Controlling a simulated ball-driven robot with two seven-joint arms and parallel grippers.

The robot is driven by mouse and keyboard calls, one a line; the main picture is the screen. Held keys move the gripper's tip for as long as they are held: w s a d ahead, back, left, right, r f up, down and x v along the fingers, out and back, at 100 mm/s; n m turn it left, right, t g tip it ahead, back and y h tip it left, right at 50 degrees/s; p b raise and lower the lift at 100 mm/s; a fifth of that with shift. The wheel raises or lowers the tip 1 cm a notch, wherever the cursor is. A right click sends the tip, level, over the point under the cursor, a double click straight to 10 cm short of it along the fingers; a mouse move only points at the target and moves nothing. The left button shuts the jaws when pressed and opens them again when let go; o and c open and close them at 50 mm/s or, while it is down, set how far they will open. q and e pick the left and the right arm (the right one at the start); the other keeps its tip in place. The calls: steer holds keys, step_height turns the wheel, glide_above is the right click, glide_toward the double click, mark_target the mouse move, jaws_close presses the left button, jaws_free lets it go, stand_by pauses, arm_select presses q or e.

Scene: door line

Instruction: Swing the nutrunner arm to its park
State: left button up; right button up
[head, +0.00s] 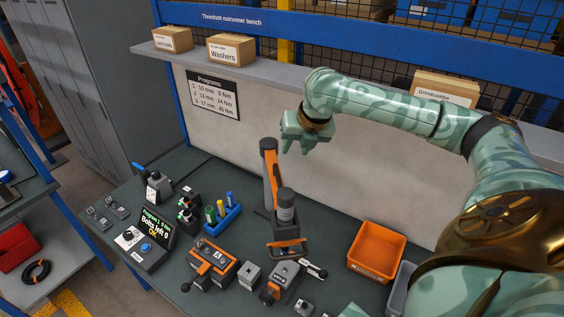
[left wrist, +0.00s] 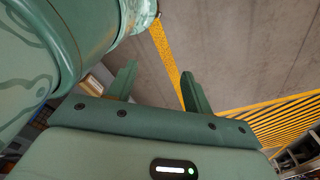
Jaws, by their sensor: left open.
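The nutrunner arm (head: 269,172) is an orange and dark jointed arm over the bench. It carries an upright grey and black nutrunner (head: 286,208) with an orange-edged dark loop below it. My right gripper (head: 297,148) comes in from the right, hangs in the air above and right of the arm's upper joint, and holds nothing that I can see. Its two fingers look apart. My left gripper (left wrist: 157,85) shows in the left wrist view, open and empty, over grey floor with yellow markings. It is not seen in the head view.
Cartons (head: 231,50) stand on the shelf behind. A grey panel (head: 245,120) closes the bench's back.

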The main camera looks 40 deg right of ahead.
glide_toward(279, 178)
steer(key=x, duration=0.6)
steer(key=shift+f, duration=0.35)
arm_select(q)
steer(key=shift+s+a+f, duration=0.1)
steer(key=shift+s+a, duration=0.1)
arm_select(e)
steer(key=shift+x, duration=0.75)
jaws_close()
arm_select(q)
steer(key=shift+s+a, duration=0.1)
steer(key=shift+s, duration=0.05)
